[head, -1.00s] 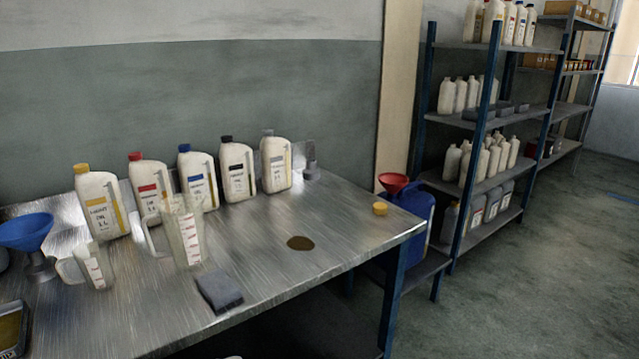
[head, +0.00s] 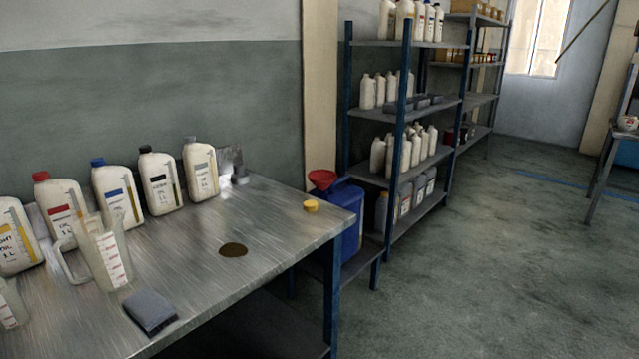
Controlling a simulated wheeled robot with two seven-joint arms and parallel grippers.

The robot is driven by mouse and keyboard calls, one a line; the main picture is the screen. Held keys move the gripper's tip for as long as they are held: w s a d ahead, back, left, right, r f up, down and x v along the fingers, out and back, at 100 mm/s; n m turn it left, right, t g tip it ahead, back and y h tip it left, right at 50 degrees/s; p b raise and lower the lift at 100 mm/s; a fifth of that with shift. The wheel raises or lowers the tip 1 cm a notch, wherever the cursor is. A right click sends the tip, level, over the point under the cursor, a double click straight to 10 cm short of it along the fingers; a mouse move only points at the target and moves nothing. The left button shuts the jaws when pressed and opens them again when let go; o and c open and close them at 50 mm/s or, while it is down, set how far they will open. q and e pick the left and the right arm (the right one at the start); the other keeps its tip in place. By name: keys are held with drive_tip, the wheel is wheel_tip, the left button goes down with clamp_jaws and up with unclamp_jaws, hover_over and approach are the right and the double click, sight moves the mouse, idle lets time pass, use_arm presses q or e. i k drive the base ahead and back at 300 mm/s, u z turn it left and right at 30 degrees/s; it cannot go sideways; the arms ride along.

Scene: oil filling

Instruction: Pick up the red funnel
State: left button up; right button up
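The red funnel (head: 322,179) sits upright on top of a blue canister (head: 349,213), wide mouth up. The canister stands just past the right end of the metal workbench (head: 262,208), on a low surface beside the shelf rack. The lower part of the funnel is hidden. Neither of my grippers shows in the head view.
Several white oil bottles (head: 159,182) line the back of the bench. A measuring jug (head: 108,254), a grey cloth or block (head: 150,311), a yellow cap (head: 311,206) and an oil puddle (head: 233,250) are on it. A shelf rack (head: 402,186) stands behind the canister. The floor (head: 500,270) at right is clear.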

sight(321, 178)
drive_tip(key=z, duration=0.5)
drive_tip(key=k, duration=0.6)
drive_tip(key=z, duration=0.9)
drive_tip(key=i, duration=3.75)
drive_tip(key=u, duration=0.95)
drive_tip(key=i, duration=1.6)
drive_tip(key=u, duration=1.3)
